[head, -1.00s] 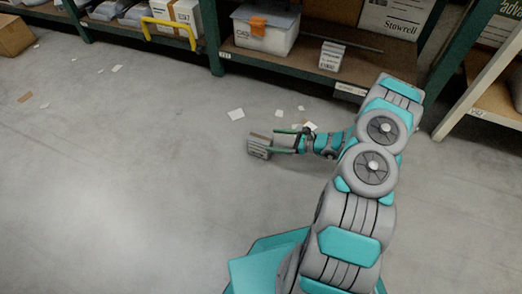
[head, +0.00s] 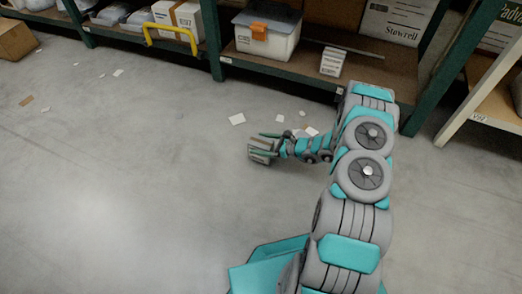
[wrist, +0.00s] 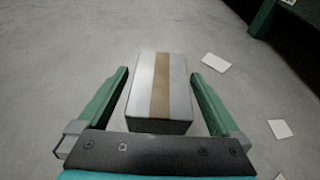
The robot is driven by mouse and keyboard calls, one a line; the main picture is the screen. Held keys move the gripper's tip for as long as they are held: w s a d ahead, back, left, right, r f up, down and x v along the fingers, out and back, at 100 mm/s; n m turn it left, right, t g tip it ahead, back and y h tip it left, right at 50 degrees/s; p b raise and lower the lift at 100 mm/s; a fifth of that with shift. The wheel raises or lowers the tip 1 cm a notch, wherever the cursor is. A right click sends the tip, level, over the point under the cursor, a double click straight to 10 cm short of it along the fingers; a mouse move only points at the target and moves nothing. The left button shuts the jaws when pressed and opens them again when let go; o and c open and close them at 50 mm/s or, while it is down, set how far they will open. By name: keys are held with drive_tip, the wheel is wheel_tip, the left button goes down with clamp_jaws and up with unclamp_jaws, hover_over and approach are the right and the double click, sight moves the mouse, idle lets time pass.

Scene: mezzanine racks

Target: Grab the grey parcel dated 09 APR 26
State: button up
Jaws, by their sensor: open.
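A small grey parcel (head: 262,150) lies on the concrete floor in front of the rack, and no date can be read on it. In the wrist view the parcel (wrist: 145,88) shows a brown tape strip along its top. My gripper (head: 264,146) is low at the parcel, seen from the head. In the wrist view my gripper (wrist: 158,85) is open, with one green finger on each side of the parcel. A gap shows between each finger and the parcel's sides. The near end of the parcel is close to the dark palm bar.
Paper scraps (head: 237,119) lie on the floor around the gripper. A brown carton (head: 15,40) stands far left. Floor to the left is mostly clear.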

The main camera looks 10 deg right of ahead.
drive_tip(key=shift+c, duration=0.2)
clamp_jaws()
idle(0.6)
drive_tip(key=shift+r, duration=0.1)
